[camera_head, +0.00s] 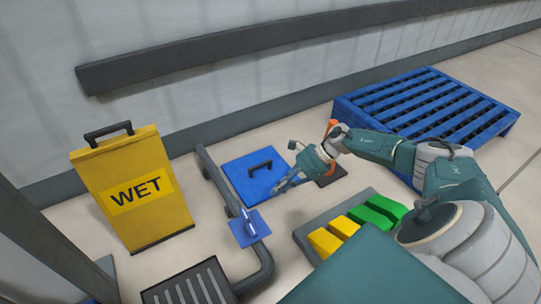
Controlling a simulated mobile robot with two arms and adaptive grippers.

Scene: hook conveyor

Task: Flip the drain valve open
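The drain valve appears to be the small blue square plate (240,236) with a blue lever (248,219) on it, set on a dark pipe (215,175) that runs along the floor. The lever stands at a slant; whether that is open or shut does not show. My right gripper (279,188) reaches in from the right, above and to the right of the lever and apart from it. Its fingers point down and left over the blue hatch, and nothing shows between them. Their gap is too small to read. My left gripper is out of view.
A blue floor hatch (240,185) with a black handle lies behind the valve. A yellow WET sign (137,195) stands left. A dark grate (188,286) lies in front. Yellow blocks (328,241) and green blocks (380,211) lie right, and a blue pallet (425,98) behind.

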